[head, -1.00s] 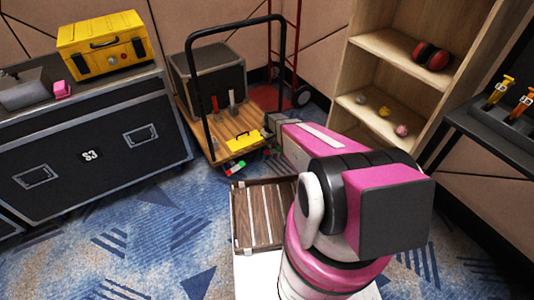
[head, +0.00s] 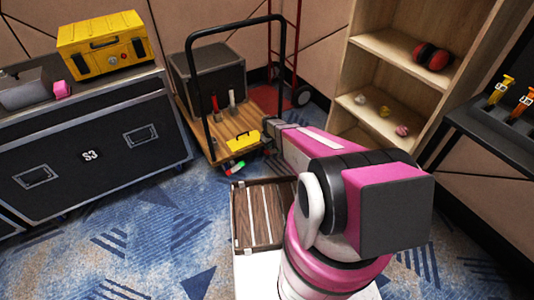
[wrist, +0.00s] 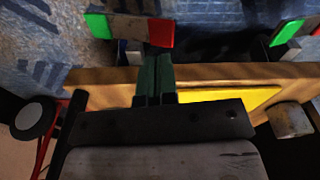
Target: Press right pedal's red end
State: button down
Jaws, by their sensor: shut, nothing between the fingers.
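In the wrist view, a pedal (wrist: 128,28) lies crosswise at the top, with a green end at left and a red end (wrist: 160,33) at right. My gripper (wrist: 155,62) is shut and empty, its dark green fingers pointing at the red end. The tips look very close to it; I cannot tell whether they touch. Another pedal with a green end (wrist: 287,30) is partly cut off at the right edge.
A slatted crate (head: 258,215) is near my base. Open shelves (head: 385,45) stand right; blue carpet is left.

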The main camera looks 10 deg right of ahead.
aim_at(268, 153)
jog(key=shift+w+a+f, duration=0.1)
jog(key=shift+f, duration=1.2)
jog(key=shift+w+f, duration=0.1)
jog(key=shift+f, duration=1.15)
jog(key=shift+f, duration=0.1)
jog(key=shift+f, duration=1.1)
jog(key=shift+r, duration=0.1)
jog(key=s, duration=0.1)
jog(key=s+d+r, duration=0.1)
jog(key=shift+s+d, duration=0.25)
jog(key=shift+s, duration=0.05)
